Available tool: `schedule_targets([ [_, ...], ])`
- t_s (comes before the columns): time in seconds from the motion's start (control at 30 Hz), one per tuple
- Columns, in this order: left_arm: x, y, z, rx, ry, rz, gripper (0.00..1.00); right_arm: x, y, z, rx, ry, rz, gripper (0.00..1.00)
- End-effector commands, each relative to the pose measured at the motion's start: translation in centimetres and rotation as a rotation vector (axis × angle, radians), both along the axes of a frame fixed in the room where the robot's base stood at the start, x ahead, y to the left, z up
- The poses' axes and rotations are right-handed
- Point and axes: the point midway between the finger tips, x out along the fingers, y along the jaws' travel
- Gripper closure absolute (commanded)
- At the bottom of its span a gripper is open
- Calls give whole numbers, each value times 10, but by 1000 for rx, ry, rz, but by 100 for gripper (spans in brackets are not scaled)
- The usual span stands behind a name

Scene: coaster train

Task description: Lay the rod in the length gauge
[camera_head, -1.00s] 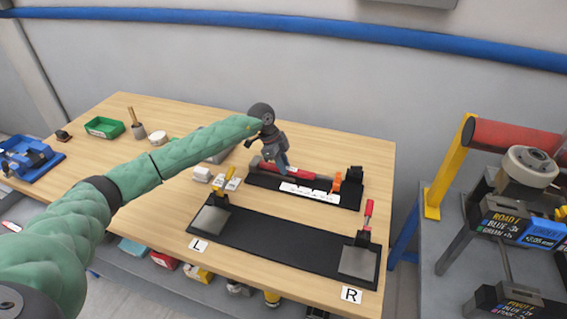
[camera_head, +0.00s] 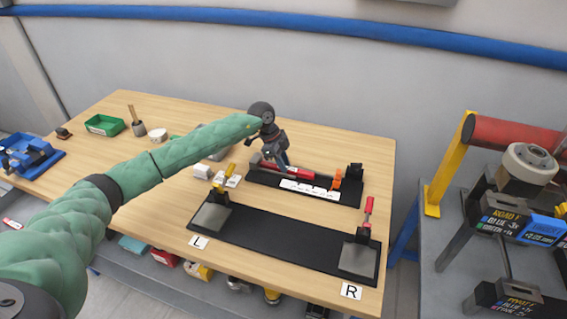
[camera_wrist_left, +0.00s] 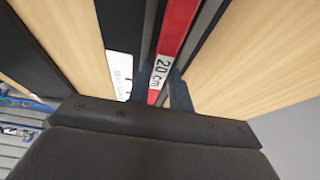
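The red rod (camera_head: 300,174) lies along the black length gauge (camera_head: 348,197) at the back of the table. In the left wrist view the rod (camera_wrist_left: 178,25) runs lengthwise and carries a white "20 cm" label (camera_wrist_left: 161,68). My left gripper (camera_head: 287,166) is over the rod, hiding part of it. Its fingers (camera_wrist_left: 161,92) stand apart on either side of the rod and look open; any small gap to the rod is hard to judge. The gauge has a white scale strip (camera_head: 310,191) and an orange piece (camera_head: 337,180) near its right end. My right gripper is not in view.
A long black fixture (camera_head: 285,240) with clamps and metal pads lies in front of the gauge, between the L and R labels. A green bin (camera_head: 104,125) is at the far left. The front left tabletop is clear.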

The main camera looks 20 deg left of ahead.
Motion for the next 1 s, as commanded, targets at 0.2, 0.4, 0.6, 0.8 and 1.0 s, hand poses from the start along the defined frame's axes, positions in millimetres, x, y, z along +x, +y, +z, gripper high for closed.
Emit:
schedule_targets([
  [0.2,-6,-1,-10,7,18,-4,61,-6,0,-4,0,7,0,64],
  [0.4,-6,1,1,6,17,-4,59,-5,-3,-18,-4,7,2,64],
  [0.6,-3,6,18,3,10,-2,59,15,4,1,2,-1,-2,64],
  [0.8,-2,15,39,3,7,-2,59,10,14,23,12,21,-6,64],
  [1.0,-1,26,67,3,5,-1,59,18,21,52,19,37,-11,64],
])
